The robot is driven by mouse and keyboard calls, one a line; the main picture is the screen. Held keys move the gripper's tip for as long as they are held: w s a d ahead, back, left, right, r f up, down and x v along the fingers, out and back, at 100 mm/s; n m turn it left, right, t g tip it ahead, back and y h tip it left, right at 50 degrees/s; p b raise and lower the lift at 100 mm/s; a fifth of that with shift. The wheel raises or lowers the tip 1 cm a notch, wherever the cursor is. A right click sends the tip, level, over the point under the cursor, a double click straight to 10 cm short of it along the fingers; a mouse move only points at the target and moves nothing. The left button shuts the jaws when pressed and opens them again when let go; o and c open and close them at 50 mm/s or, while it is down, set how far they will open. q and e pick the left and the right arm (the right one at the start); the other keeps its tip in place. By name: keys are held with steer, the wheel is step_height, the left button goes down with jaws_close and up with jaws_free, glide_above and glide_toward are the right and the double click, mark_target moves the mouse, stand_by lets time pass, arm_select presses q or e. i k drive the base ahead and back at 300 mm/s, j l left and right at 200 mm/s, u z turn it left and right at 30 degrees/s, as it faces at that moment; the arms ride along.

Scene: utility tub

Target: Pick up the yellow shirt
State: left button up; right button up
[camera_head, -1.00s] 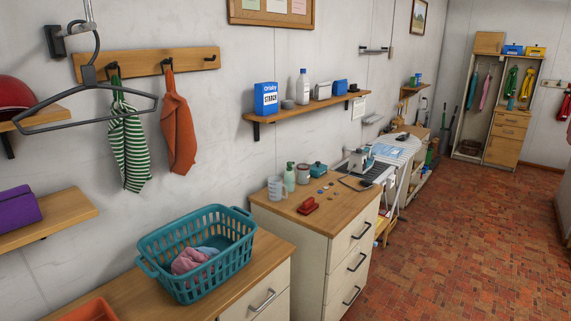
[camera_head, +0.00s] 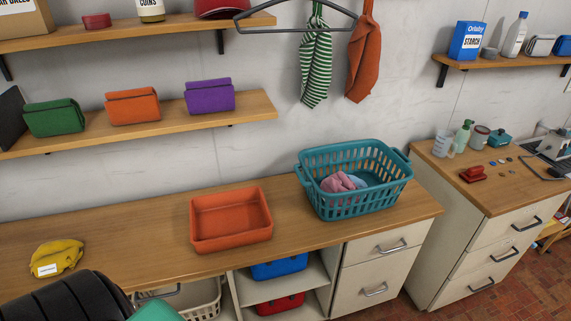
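The yellow shirt (camera_head: 57,256) lies crumpled on the wooden counter at the lower left, with a small white label on its front. Neither of my grippers is in view, so nothing shows near the shirt except a dark rounded shape just in front of it at the bottom edge.
An empty orange tray (camera_head: 230,218) sits mid-counter. A teal basket (camera_head: 354,180) with pink and blue cloth stands right of it. Folded green (camera_head: 53,117), orange (camera_head: 133,106) and purple (camera_head: 209,95) items lie on a shelf above. The counter between shirt and tray is clear.

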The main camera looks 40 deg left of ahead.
mark_target(51, 259)
steer(key=u, duration=2.55)
steer(key=i+u, duration=0.1)
steer(key=u, duration=0.15)
